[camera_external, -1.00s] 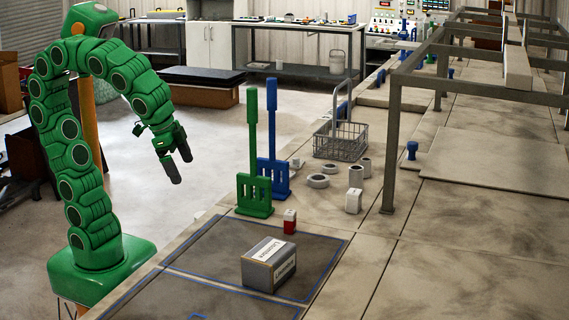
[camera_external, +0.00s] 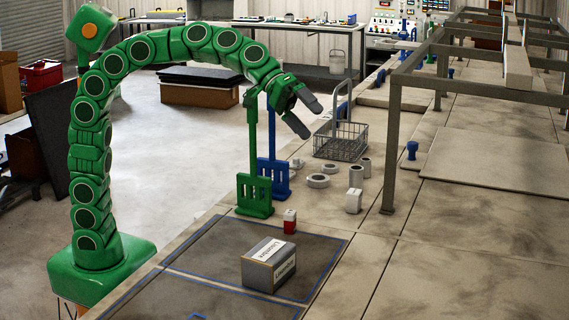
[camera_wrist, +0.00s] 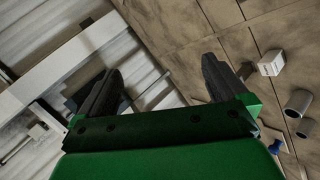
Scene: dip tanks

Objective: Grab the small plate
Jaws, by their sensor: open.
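My gripper (camera_external: 307,116) is open and empty at the end of my extended green arm. It is raised near the tops of the green and blue paddles, with its fingers pointing down to the right. In the wrist view the two dark fingers (camera_wrist: 162,64) stand wide apart with nothing between them. I cannot tell for sure which thing is the small plate. A flat pale ring (camera_external: 318,181) lies on the bench below the gripper, and a smaller pale piece (camera_external: 298,163) lies behind it. A broad flat slab (camera_external: 490,165) lies at the right.
The green paddle (camera_external: 254,190) and blue paddle (camera_external: 273,175) stand upright close to my arm. A wire basket (camera_external: 341,148) with a tall handle, a white block (camera_external: 353,201), a cylinder (camera_external: 356,176), a red-and-white bottle (camera_external: 290,221) and a labelled box (camera_external: 268,265) stand nearby. A metal frame (camera_external: 392,150) rises at right.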

